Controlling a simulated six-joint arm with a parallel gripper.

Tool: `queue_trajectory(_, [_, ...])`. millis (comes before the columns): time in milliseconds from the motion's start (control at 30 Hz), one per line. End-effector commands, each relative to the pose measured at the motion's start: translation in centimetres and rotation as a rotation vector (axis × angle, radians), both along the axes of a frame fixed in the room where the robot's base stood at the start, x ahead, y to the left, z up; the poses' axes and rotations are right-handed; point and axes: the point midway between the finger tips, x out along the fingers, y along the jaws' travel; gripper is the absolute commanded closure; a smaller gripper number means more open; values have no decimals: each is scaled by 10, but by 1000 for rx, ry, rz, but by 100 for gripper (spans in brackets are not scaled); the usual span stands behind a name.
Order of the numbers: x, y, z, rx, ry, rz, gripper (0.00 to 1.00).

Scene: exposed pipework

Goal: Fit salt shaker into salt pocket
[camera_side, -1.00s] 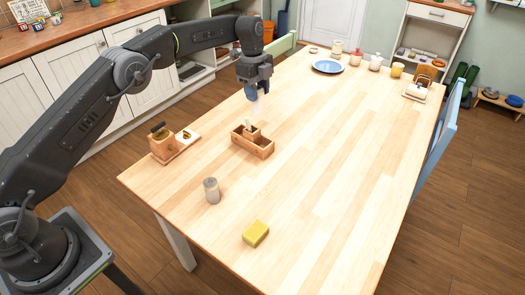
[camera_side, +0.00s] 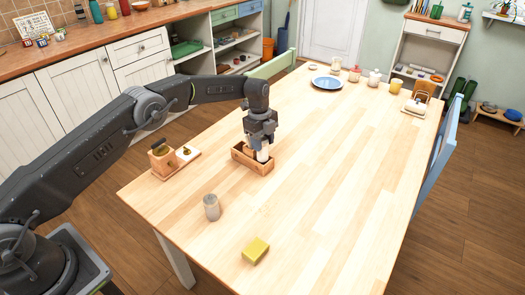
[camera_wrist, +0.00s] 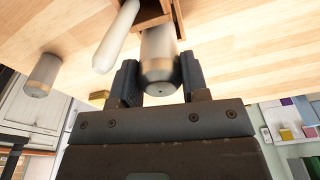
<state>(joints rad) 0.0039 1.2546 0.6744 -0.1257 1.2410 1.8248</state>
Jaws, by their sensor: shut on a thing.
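My gripper (camera_side: 262,145) is shut on the salt shaker (camera_side: 263,156), over the right part of the wooden caddy (camera_side: 249,164). In the wrist view the shaker (camera_wrist: 160,52) sits between the two fingers, its grey metal cap towards the camera and its pale body reaching towards the caddy (camera_wrist: 178,20). The fingers and the caddy walls hide its lower end, so I cannot tell how far it is inside the salt pocket. A white, slim, upright thing (camera_wrist: 115,38) stands beside it at the caddy.
A grey-capped shaker (camera_side: 211,207) stands on the table in front of the caddy; it also shows in the wrist view (camera_wrist: 42,73). A yellow sponge (camera_side: 255,250) lies nearer. A wooden stand with jars (camera_side: 163,163) is left of the caddy. The table's right side is clear.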

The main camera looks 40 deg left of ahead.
Motion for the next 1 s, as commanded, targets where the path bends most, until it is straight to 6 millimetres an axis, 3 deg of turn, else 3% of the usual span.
queue_trajectory(267, [0,0,-34,0,0,0,84])
queue_trajectory(667, [0,0,-39,0,-1,0,84])
queue_trajectory(700, [0,0,-39,0,-1,0,56])
queue_trajectory(933, [0,0,-39,0,0,0,34])
queue_trajectory(1000, [0,0,-38,0,0,0,33])
